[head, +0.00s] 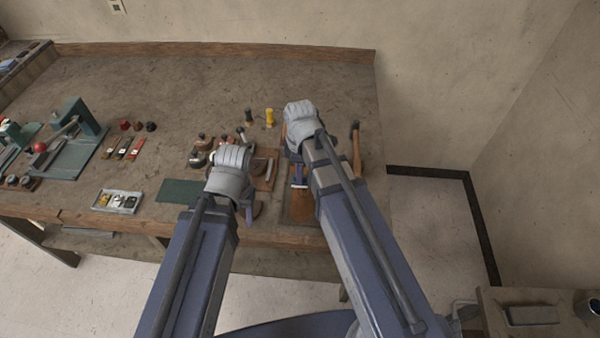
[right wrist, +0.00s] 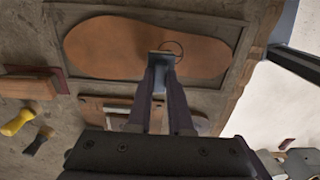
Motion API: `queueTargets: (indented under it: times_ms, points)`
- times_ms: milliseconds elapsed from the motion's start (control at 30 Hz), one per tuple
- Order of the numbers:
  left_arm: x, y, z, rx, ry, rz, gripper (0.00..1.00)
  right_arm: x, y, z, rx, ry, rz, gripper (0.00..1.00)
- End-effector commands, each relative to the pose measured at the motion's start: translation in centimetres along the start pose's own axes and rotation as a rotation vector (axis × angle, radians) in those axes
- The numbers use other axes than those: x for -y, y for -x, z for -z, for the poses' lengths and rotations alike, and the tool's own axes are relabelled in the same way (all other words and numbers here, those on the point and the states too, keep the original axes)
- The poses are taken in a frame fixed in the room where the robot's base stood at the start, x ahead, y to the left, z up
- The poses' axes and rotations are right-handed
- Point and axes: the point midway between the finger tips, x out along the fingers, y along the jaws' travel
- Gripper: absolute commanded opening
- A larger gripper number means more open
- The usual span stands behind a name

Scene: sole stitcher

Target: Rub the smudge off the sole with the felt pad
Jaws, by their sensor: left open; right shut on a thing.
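The tan-brown sole (right wrist: 115,48) lies flat in a dark shallow tray (right wrist: 55,25) in the right wrist view; its lower part also shows in the head view (head: 302,208). My right gripper (right wrist: 160,72) is shut on the small grey-blue felt pad (right wrist: 159,56), which is over the sole; whether it touches cannot be told. A thin dark ring mark (right wrist: 176,45) shows on the sole, partly hidden by the pad. In the head view my right gripper (head: 299,180) is above the sole. My left gripper (head: 249,212) is open, left of the sole near the front edge.
A hammer (head: 356,150) lies right of my right arm. A green mat (head: 180,191), a pale tray (head: 118,201) and a green press (head: 78,122) are at left. The back of the bench is clear.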

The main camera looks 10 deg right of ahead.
Motion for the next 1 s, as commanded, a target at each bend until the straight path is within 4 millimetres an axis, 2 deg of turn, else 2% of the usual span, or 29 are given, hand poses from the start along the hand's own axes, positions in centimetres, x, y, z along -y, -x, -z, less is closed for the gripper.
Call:
queueTargets:
  times_ms: [33,333,767,1000]
  points:
    - [0.1,1.1,-0.1,0.0,0.0,0.0,0.5,0.0,1.1,0.0,0.0,0.0,0.0,0.0]
    - [0.4,3.8,-0.2,0.0,0.0,0.0,0.5,0.0,3.9,0.0,0.0,0.0,0.0,0.0]
    - [0.4,4.1,-0.2,0.0,0.0,0.0,0.5,0.0,4.1,0.0,0.0,0.0,0.0,0.0]
    - [0.6,6.0,-0.3,0.0,0.0,0.0,0.5,0.0,6.0,0.0,0.0,0.0,0.0,0.0]
